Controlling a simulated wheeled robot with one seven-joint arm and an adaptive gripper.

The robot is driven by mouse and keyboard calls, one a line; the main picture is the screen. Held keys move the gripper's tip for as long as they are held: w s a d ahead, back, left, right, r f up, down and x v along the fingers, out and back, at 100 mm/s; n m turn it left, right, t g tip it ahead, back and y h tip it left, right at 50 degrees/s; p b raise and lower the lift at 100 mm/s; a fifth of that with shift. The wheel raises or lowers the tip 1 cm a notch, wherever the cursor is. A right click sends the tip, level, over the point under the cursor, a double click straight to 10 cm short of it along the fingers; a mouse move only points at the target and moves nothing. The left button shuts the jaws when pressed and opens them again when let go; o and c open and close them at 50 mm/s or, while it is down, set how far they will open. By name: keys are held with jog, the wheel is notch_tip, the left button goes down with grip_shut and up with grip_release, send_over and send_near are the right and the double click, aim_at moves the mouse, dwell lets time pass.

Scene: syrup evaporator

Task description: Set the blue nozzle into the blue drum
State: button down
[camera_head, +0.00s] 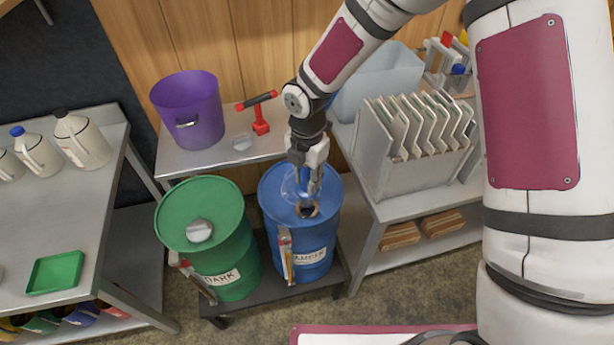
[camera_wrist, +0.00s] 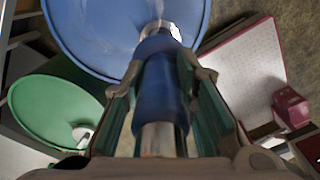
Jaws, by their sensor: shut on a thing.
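The blue drum (camera_head: 330,215) stands upright on a low dark cart, with a round dark opening (camera_head: 307,210) in its lid near the front. My gripper (camera_head: 309,180) is above this lid, pointing down. In the wrist view, my gripper (camera_wrist: 162,95) is shut on the blue nozzle (camera_wrist: 160,85), one finger on each side of it. The nozzle's far pale end (camera_wrist: 165,30) overlaps the blue drum's lid (camera_wrist: 90,30). Whether that end is in the opening or above it I cannot tell. In the head view the nozzle is mostly hidden by my fingers.
A green drum (camera_head: 230,240) with a silver cap (camera_head: 199,230) stands close on the left. Behind are a purple bucket (camera_head: 200,110) and a red-handled tool (camera_head: 260,125) on a shelf. A rack of pale plates (camera_head: 410,170) stands on the right-hand table.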

jog(key=shift+f+b, duration=1.4)
jog(key=shift+f, duration=1.1)
jog(key=shift+f+b, duration=1)
jog(key=shift+f, duration=0.55)
jog(key=c, duration=0.6)
grip_release()
jog(key=shift+r, duration=0.15)
jog(key=shift+r+p, duration=2.55)
jog(key=shift+r, duration=1.35)
